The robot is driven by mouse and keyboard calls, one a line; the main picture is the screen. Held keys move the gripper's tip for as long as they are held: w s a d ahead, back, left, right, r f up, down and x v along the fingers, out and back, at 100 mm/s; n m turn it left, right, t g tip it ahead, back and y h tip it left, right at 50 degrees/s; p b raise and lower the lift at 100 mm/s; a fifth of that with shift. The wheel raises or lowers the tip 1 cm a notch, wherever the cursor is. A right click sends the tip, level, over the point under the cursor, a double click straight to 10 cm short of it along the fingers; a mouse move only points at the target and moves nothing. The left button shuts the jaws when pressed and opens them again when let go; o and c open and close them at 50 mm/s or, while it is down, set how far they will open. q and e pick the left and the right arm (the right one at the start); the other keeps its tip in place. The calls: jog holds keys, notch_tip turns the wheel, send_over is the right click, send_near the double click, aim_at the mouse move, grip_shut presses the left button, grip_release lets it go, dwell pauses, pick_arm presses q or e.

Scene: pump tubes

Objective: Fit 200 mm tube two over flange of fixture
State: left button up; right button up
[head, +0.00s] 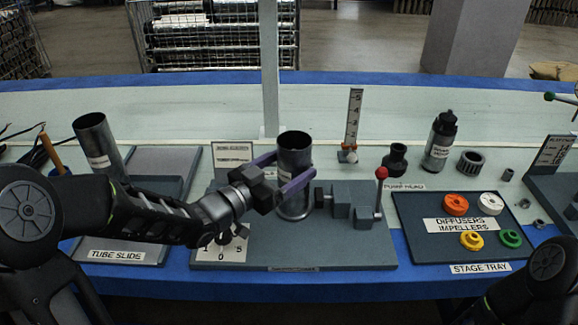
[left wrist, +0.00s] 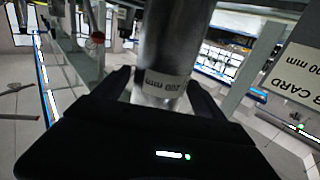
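A shiny metal tube (head: 294,155) stands upright over the grey fixture (head: 340,252), left of its clamp block (head: 352,200). In the left wrist view, the tube (left wrist: 172,45) carries a "200 mm" label. My left gripper (head: 290,178) has its fingers on both sides of the tube and is shut on it. The flange is hidden behind or inside the tube's lower end, so I cannot tell whether the tube sits over it. Another metal tube (head: 97,142) leans on the tube slide (head: 150,190) at the left. My right gripper is not in view.
A red-knobbed lever (head: 380,185) rises right of the clamp block. The stage tray (head: 415,245) holds coloured rings at the right. A thin upright post (head: 269,70) is behind the tube.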

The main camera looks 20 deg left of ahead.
pick_arm(q)
jog(key=shift+o, duration=1.1)
jog(key=shift+f, duration=0.15)
jog(key=p+v, duration=0.1)
jog(key=v, duration=0.6)
jog(key=shift+s+a, duration=0.15)
jog(key=shift+s, duration=0.25)
